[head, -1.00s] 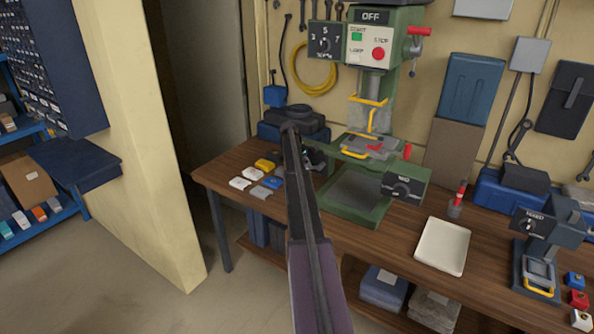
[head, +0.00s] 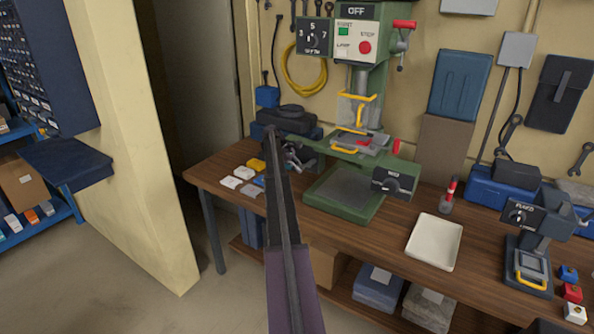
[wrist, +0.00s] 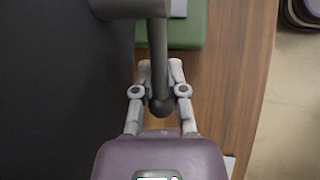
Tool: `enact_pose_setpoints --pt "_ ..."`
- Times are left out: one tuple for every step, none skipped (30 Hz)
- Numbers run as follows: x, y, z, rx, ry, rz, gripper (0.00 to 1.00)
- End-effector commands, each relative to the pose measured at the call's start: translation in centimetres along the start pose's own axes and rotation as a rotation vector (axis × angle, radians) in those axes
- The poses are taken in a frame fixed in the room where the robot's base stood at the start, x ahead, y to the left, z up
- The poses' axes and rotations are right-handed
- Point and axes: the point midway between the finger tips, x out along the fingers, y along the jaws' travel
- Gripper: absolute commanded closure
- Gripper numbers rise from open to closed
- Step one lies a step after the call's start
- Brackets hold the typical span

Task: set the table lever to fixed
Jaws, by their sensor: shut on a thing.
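My gripper (wrist: 161,72) is shut on a dark lever (wrist: 157,45), with one finger on each side of its rod. The lever's round ball end (wrist: 160,106) shows between the fingers in the wrist view. The rod comes from a grey cylinder (wrist: 130,8) at the top. In the head view my gripper (head: 298,156) is at the left side of the green drill press's table (head: 330,145). The lever is too small and too covered there to tell its setting.
The drill press (head: 370,75) stands at the back of the wooden bench (head: 300,232). A dark box (head: 290,120) stands behind my gripper.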

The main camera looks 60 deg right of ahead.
Motion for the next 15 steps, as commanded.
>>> enact_pose_setpoints --pt "-0.08 -0.39 -0.19 -0.005 0.005 -0.009 1.00" --pt "-0.01 -0.34 -0.12 -0.005 0.004 -0.009 1.00" --pt "0.07 -0.27 -0.03 -0.004 0.004 -0.010 1.00" --pt "0.13 -0.22 0.04 -0.003 0.004 -0.011 1.00" --pt "0.20 -0.18 0.10 -0.002 0.003 -0.012 1.00" --pt "0.27 -0.13 0.18 -0.001 0.003 -0.013 1.00" --pt "0.32 -0.09 0.23 -0.001 0.003 -0.013 1.00" --pt "0.37 -0.05 0.28 0.000 0.003 -0.014 1.00" --pt "0.43 -0.01 0.33 0.001 0.003 -0.014 0.77" --pt "0.47 0.01 0.37 0.001 0.003 -0.015 0.69" --pt "0.50 0.04 0.41 0.002 0.002 -0.015 0.60" --pt "0.55 0.10 0.45 0.002 0.002 -0.015 0.48" --pt "0.58 0.15 0.49 0.003 0.002 -0.014 0.47" --pt "0.61 0.19 0.52 0.004 0.002 -0.014 0.47" --pt "0.64 0.25 0.56 0.004 0.001 -0.014 0.47"
